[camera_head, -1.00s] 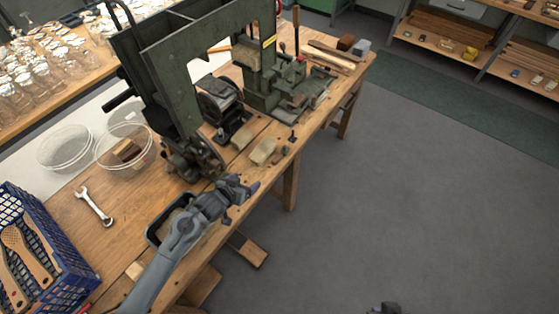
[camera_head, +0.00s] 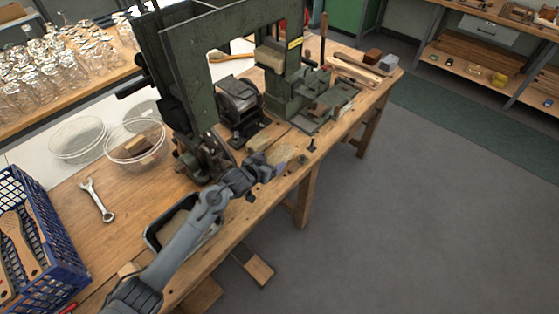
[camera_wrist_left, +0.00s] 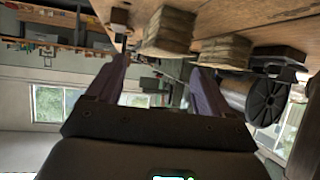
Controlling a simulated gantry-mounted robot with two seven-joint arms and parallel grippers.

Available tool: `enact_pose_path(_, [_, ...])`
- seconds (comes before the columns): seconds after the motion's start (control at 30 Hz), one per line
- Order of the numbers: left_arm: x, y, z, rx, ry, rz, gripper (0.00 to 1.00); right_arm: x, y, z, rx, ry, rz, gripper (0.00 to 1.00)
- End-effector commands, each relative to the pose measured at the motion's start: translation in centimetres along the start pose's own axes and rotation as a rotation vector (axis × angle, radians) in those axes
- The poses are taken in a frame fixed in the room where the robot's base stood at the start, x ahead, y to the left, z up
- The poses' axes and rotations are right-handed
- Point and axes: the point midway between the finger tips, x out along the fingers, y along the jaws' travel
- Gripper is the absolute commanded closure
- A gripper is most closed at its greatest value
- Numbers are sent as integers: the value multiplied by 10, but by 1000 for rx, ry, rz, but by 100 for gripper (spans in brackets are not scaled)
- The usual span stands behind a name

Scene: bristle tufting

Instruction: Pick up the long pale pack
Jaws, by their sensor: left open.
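Two pale bristle packs lie close together on the bench in front of the green machine. One pack (camera_head: 257,143) sits further back; the other (camera_head: 281,153) is partly hidden by my left gripper (camera_head: 272,168). I cannot tell for sure which is the long one. In the left wrist view, one pack (camera_wrist_left: 170,32) hangs between the lines of the open fingers and the other (camera_wrist_left: 227,51) is beside it, near one fingertip. My left gripper (camera_wrist_left: 157,75) is open and empty, apart from both packs. My right gripper is out of view.
A small dark knob-like piece (camera_head: 311,147) stands to the right. A dark tray (camera_head: 152,238) lies under my left forearm. Open floor lies beyond the bench edge.

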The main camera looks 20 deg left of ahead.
Motion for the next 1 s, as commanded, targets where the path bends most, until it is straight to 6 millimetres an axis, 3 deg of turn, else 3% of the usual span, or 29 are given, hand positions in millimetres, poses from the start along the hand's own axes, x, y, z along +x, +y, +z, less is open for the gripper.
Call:
enact_pose_path(0.4, [44,-1,0,-2,0,0,19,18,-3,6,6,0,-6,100])
enact_pose_path(0.8, [51,0,-2,-1,0,0,19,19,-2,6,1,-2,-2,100])
enact_pose_path(1.0, [51,-1,-1,-1,0,0,48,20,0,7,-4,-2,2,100])
